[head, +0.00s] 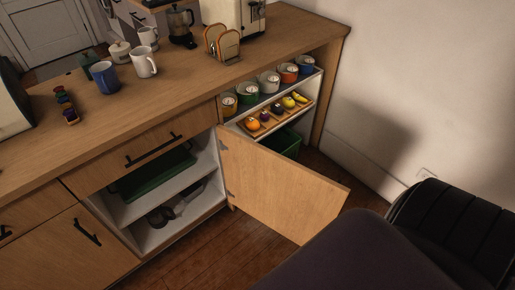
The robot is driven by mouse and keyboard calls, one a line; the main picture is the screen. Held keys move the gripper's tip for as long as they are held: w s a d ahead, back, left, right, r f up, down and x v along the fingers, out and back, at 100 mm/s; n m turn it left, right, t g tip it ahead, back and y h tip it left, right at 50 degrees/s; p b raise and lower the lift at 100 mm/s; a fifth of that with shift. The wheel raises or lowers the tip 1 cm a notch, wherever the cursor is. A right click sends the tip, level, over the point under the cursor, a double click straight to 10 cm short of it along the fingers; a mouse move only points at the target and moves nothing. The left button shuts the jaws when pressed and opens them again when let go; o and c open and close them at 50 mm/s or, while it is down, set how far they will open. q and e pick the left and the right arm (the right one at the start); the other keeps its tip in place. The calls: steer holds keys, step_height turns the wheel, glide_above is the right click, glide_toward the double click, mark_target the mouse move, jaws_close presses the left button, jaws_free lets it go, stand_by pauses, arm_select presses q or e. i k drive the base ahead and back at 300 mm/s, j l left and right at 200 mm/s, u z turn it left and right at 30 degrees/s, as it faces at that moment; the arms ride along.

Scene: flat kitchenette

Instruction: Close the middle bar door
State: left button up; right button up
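The middle bar door (283,190) is a light wooden panel. It stands wide open, swung out to the right from hinges on the right side of its compartment. Its far edge juts out over the floor. The compartment (136,208) to its left is exposed, with a white shelf inside. A green tray (155,175) lies on the shelf. A dark pan and another utensil sit on the compartment floor. Neither of my grippers shows in the head view. No gripper is seen touching the door.
A closed drawer (150,146) is above the open compartment, and a closed door (70,250) is to its left. Mugs and a toaster (236,14) stand on the counter.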

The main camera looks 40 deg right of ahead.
mark_target(295, 201)
steer(key=l+u, duration=0.4)
steer(key=k+l+u, duration=0.15)
steer(key=u, duration=0.2)
steer(key=k+l+u, duration=0.15)
steer(key=l+u, duration=0.25)
steer(key=k+l, duration=0.25)
steer(key=l, duration=0.15)
steer(key=k+l, duration=0.55)
steer(key=l, duration=0.3)
steer(key=k+l, duration=0.25)
steer(key=l, duration=0.15)
steer(key=k+l, duration=0.25)
steer(key=l, duration=0.15)
